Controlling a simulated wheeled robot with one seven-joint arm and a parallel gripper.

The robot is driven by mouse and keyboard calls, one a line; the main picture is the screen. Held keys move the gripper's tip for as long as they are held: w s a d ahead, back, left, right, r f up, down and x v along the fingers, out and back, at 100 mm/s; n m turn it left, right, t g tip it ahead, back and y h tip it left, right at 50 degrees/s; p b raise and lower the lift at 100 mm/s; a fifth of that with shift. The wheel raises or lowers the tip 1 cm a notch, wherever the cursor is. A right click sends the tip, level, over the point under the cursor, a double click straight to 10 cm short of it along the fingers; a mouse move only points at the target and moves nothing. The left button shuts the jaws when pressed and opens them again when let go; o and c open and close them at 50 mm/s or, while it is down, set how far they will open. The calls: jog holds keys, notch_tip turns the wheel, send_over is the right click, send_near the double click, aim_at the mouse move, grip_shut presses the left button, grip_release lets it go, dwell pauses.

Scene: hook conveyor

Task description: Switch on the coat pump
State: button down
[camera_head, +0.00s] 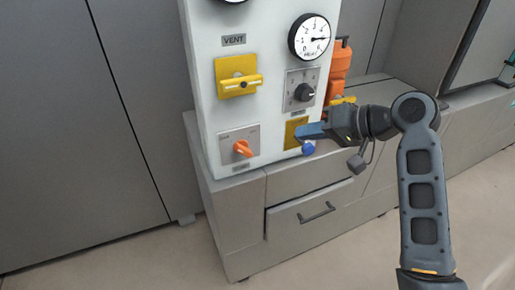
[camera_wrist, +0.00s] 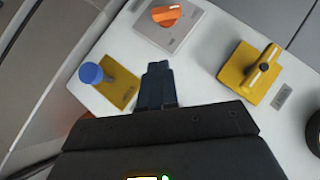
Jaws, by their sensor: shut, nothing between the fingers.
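A white control panel (camera_head: 205,85) carries several controls; I cannot read which one is marked for the coat pump. An orange knob (camera_head: 242,148) on a grey plate sits low on the left, and it also shows in the wrist view (camera_wrist: 166,15). A blue ball-ended lever (camera_head: 308,149) on a yellow plate sits low on the right; it also shows in the wrist view (camera_wrist: 91,73). My gripper (camera_head: 300,131) is shut and empty in front of the panel's lower right, beside the blue-ended lever. In the wrist view its closed fingers (camera_wrist: 157,72) point between the lever and the orange knob's plate.
A yellow valve handle (camera_head: 238,85) under the VENT label and a black rotary knob (camera_head: 303,92) sit higher, with a gauge (camera_head: 310,37) above. An orange device (camera_head: 338,75) stands behind the panel. Grey drawers (camera_head: 305,215) are below; open floor lies in front.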

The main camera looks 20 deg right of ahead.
jog(key=shift+w+r, duration=0.1)
dwell(0.3)
send_near(250, 150)
jog(key=w, duration=0.3)
jog(key=shift+w+a+f+p, duration=0.2)
jog(key=shift+a+f+p, duration=0.15)
jog(key=shift+a+f, duration=0.2)
jog(key=shift+w+a+f+p, duration=0.2)
jog(key=shift+a+f+p, duration=0.1)
jog(key=shift+a+f, duration=0.6)
